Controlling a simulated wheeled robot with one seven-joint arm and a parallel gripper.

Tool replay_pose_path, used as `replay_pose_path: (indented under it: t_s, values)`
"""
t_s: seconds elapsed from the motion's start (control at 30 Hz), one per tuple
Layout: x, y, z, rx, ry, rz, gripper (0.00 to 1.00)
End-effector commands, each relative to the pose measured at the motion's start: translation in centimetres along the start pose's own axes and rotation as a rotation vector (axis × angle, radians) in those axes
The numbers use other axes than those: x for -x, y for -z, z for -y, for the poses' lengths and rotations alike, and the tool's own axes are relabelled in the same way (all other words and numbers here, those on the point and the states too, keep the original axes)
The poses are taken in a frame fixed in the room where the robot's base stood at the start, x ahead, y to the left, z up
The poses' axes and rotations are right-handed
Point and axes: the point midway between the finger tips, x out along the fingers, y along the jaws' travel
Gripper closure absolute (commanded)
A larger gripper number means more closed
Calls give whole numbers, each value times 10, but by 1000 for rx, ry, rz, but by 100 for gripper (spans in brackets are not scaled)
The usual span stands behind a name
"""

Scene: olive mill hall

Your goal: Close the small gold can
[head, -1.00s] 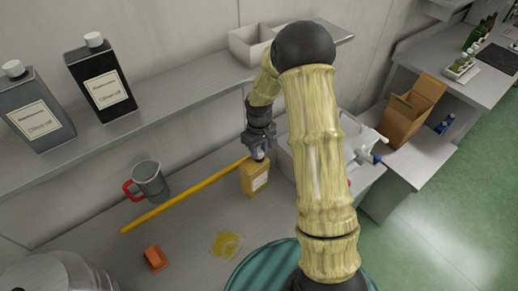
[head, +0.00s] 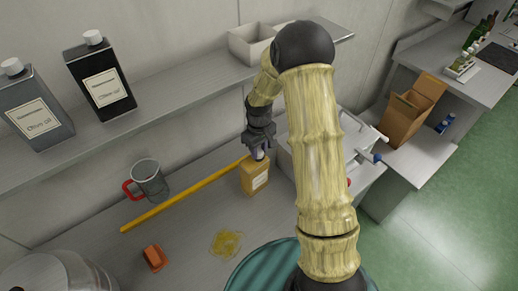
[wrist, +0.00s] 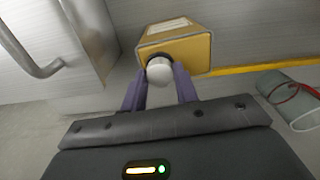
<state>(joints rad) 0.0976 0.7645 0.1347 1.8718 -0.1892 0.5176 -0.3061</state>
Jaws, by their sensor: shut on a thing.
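The small gold can (head: 255,181) stands upright on the steel worktop, below my gripper (head: 258,152). The can also shows in the wrist view (wrist: 178,50), with a pale label on its side. A white cap (wrist: 160,70) is at the can's top, between the two purple fingers of my gripper (wrist: 160,84). The gripper is shut on the white cap. The cap is at the can's neck; whether it is fully seated I cannot tell.
A yellow stick (head: 180,197) lies left of the can. A measuring jug (head: 149,180) with a red handle, an orange block (head: 154,257) and a yellow spill (head: 226,243) are on the worktop. Grey and black oil cans (head: 100,78) stand on the shelf above.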

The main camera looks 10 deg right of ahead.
Motion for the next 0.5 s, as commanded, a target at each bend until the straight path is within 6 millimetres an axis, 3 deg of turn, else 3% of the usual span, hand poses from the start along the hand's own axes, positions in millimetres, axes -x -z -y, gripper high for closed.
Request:
replay_pose_path:
  t_s: [0.4, 0.43, 0.5]
  values:
    - [0, 0, 0, 0, 0, 0, 87]
    - [0, 0, 0, 0, 0, 0, 69]
    - [0, 0, 0, 0, 0, 0, 55]
